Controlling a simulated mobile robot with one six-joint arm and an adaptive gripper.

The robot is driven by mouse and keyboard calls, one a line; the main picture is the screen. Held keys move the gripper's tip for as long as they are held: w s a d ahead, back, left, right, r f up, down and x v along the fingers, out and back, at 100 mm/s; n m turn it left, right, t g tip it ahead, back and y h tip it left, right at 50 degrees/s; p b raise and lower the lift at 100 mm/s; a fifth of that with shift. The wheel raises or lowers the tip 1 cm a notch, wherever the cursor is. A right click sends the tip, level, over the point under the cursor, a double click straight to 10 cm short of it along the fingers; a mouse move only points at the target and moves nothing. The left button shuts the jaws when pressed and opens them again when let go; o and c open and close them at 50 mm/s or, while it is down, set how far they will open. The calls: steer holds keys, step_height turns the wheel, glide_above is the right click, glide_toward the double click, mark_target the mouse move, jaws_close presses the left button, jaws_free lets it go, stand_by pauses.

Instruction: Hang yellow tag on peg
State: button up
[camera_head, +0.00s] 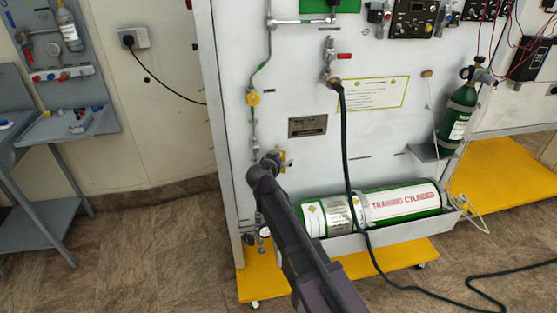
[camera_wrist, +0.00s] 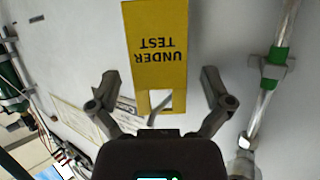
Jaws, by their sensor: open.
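The yellow tag, lettered "UNDER TEST", fills the upper middle of the wrist view (camera_wrist: 160,20), with its lettering upside down. A rectangular opening shows at its lower end, nearest my gripper. My gripper (camera_wrist: 159,76) is open, with one finger on each side of the tag and visible gaps to it. In the head view, my gripper (camera_head: 271,160) is in front of the white panel, and a small yellow part of the tag (camera_head: 281,155) shows beside it.
A metal pipe with green bands (camera_wrist: 271,70) runs right of the tag in the wrist view. A yellow valve (camera_head: 253,98) is above my gripper in the head view. A dark hose (camera_head: 347,150) hangs to the right. The training cylinder (camera_head: 400,203) lies in a tray below.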

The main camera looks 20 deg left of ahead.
steer(key=shift+s+r, duration=0.1)
steer(key=s+d+r+p, duration=0.2)
steer(key=s+d, duration=0.3)
steer(key=s, duration=0.3)
steer(key=s+a+r+p, duration=0.2)
steer(key=s+r+p, duration=0.1)
steer(key=r+p, duration=0.4)
steer(key=s+a+r+h+p, duration=0.1)
steer(key=s+a+r+p, duration=0.1)
steer(key=s+r+p, duration=0.2)
steer(key=s+a+r+m+p, duration=0.1)
steer(key=s+r+p, duration=0.3)
steer(key=r+p, duration=0.6)
steer(key=shift+a+p, duration=0.35)
steer(key=shift+a, duration=0.05)
stand_by(0.6)
stand_by(0.6)
